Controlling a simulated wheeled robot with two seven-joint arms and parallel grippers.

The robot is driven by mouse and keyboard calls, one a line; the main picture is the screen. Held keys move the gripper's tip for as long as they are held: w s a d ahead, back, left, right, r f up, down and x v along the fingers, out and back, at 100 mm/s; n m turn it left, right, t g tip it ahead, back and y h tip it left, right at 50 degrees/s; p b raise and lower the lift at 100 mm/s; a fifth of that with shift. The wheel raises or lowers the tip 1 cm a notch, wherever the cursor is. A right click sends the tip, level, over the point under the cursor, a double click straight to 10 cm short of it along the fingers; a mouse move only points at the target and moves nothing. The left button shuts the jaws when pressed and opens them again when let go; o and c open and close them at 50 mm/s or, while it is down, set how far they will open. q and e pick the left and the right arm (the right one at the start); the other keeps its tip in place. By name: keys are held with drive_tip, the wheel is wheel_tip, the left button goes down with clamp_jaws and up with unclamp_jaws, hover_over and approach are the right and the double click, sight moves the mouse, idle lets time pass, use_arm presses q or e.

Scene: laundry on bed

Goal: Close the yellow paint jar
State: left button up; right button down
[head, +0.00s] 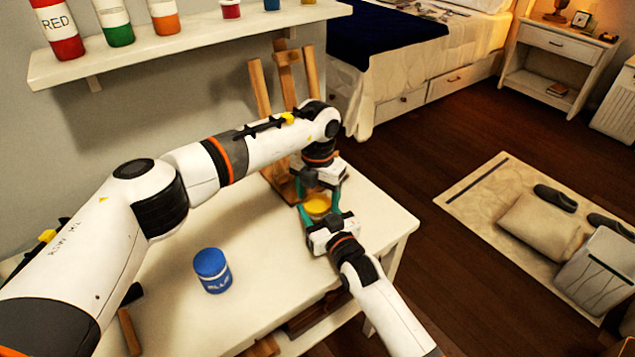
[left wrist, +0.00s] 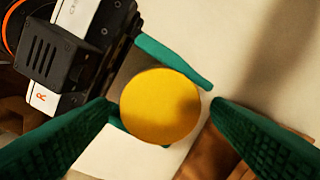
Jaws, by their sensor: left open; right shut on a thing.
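The yellow paint jar shows as a yellow round top (head: 317,207) at the far right part of the white table. In the left wrist view the yellow disc (left wrist: 160,105) fills the middle; I cannot tell whether it is a lid or paint. My right gripper (head: 320,216) is shut on the jar, its green fingers on either side. My left gripper (head: 319,190) is open just above the jar, pointing down. In the left wrist view its two green fingertips (left wrist: 162,104) appear on either side of the yellow disc. The jar's sides are mostly hidden.
A closed-looking blue paint jar (head: 212,270) stands on the white table (head: 260,225). A wooden easel (head: 286,85) stands behind my grippers. A shelf (head: 190,42) with paint bottles hangs at upper left.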

use_arm(q)
drive_tip(key=shift+f, duration=0.35)
drive_tip(key=shift+c, duration=0.5)
drive_tip(key=c, duration=0.9)
drive_tip(key=shift+c, duration=0.2)
drive_tip(key=m, duration=0.7)
drive_tip(key=shift+m, duration=0.3)
drive_tip(key=m, duration=0.6)
drive_tip(key=o, duration=1.1)
drive_tip(key=shift+c, duration=0.2)
